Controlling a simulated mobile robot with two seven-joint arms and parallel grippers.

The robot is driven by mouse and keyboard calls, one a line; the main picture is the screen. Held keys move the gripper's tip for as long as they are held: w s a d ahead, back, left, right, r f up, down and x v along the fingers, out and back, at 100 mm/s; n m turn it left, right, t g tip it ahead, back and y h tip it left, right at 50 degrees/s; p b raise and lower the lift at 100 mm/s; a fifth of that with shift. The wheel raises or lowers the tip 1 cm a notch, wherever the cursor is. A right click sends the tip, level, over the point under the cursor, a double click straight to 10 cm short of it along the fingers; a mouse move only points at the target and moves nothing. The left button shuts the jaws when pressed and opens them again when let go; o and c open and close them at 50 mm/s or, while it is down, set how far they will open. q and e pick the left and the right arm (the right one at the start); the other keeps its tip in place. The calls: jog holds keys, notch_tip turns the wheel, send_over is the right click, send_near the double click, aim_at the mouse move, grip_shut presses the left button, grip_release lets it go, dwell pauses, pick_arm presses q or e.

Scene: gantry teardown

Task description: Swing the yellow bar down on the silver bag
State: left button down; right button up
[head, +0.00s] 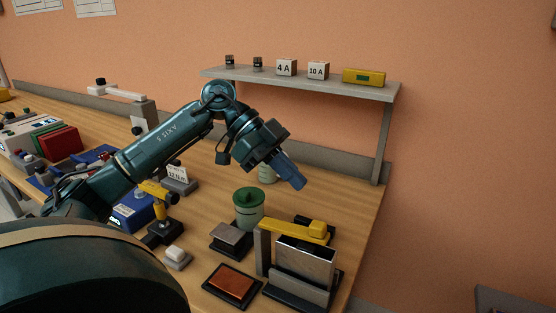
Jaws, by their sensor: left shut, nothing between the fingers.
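The yellow bar (290,226) is on a bench device at the front right of the table, by a grey upright post. It lies roughly level, with a thicker knob at its right end. The silver bag (305,263) stands upright in the device's grey holder, just below the bar in the picture. I cannot tell whether bar and bag touch. My left gripper (293,177) has blue fingers, shut and empty, pointing down to the right. It is in the air above and behind the bar, apart from it. My right gripper is not in view.
A yellow-topped tool (157,197) is farther left. A shelf (310,83) with small blocks runs along the wall.

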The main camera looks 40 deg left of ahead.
aim_at(323, 225)
pick_arm(q)
jog(key=x, duration=0.3)
jog(key=shift+d+f, duration=0.15)
jog(key=shift+d, duration=0.25)
notch_tip(323, 225, down, 3)
jog(key=shift+d+r+p, duration=0.1)
jog(key=shift+r+p, duration=0.05)
jog(key=shift+p, duration=0.15)
jog(key=shift+w+f, duration=0.1)
jog(key=shift+f, duration=0.65)
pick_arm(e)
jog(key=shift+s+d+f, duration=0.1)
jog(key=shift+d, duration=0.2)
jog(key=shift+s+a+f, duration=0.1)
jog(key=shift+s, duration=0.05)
